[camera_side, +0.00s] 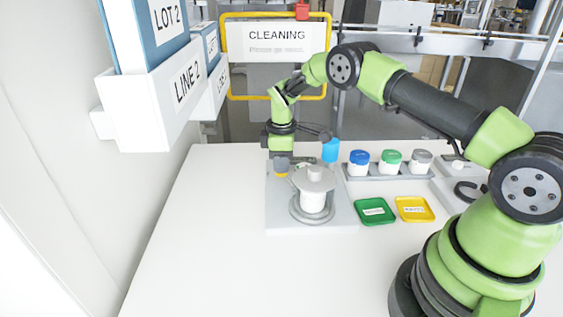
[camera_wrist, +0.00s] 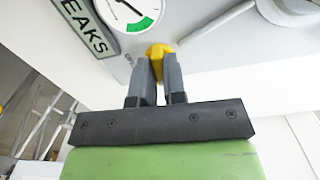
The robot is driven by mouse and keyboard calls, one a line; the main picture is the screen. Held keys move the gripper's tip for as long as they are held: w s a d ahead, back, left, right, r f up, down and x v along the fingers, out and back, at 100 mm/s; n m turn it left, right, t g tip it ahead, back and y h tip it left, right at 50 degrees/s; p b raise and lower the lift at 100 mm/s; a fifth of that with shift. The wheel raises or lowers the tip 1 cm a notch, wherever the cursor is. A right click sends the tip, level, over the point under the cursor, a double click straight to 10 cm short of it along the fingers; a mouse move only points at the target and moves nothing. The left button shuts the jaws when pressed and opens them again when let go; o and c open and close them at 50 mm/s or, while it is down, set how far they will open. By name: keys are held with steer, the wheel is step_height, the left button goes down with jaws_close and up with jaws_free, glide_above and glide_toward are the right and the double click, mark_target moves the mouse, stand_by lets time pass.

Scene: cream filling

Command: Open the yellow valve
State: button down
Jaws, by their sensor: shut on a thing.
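The yellow valve (camera_wrist: 160,50) shows in the wrist view between the tips of my gripper (camera_wrist: 159,66), just below a round gauge. My gripper is shut on the valve, and its two grey fingers hide part of it. In the side view my gripper (camera_side: 281,160) points down at the left part of the grey filling station (camera_side: 335,213). There the valve (camera_side: 281,174) is a small yellow patch under the fingers. How far the valve is turned cannot be told.
A white vessel with a lid (camera_side: 314,190) stands close to the right of my gripper, with a blue cylinder (camera_side: 330,150) behind it. Blue, green and grey-lidded jars (camera_side: 391,161) stand in a rack. Green (camera_side: 374,221) and yellow trays (camera_side: 428,217) lie in front. The left tabletop is clear.

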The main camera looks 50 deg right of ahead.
steer(key=m, duration=1.3)
steer(key=shift+m, duration=2.1)
steer(key=c, duration=1.2)
jaws_free()
step_height(320, 180, up, 10)
